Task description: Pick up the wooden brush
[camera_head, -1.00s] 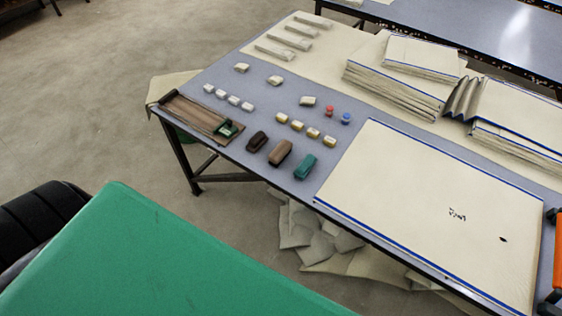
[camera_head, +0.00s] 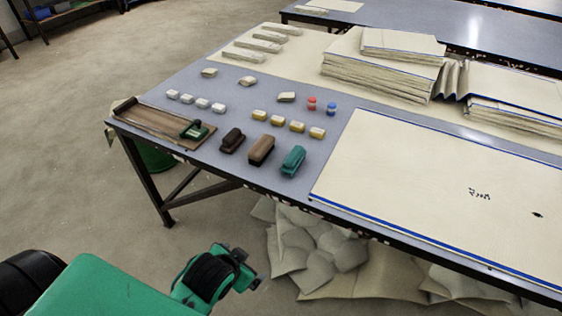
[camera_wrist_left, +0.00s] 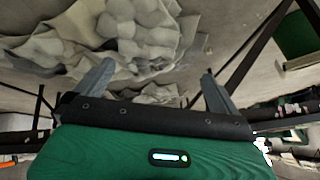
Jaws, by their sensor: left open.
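Three block-shaped brushes lie in a row near the front left edge of the table in the head view. The brown, wood-coloured brush (camera_head: 261,149) is in the middle, between a dark brown one (camera_head: 232,140) and a green one (camera_head: 292,160). My left gripper (camera_head: 252,274) is below and in front of the table edge, well apart from the brushes. In the left wrist view its two fingers (camera_wrist_left: 157,68) are spread with nothing between them, facing the cloth heap under the table. No brush shows in that view. My right gripper is not in view.
The table (camera_head: 213,84) also carries a wooden tray (camera_head: 150,124), small white and yellow blocks, a large cream sheet (camera_head: 420,170) and stacked cloth (camera_head: 380,65). Crumpled cloth (camera_head: 330,255) lies beneath. The table's front edge and legs stand near my left arm.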

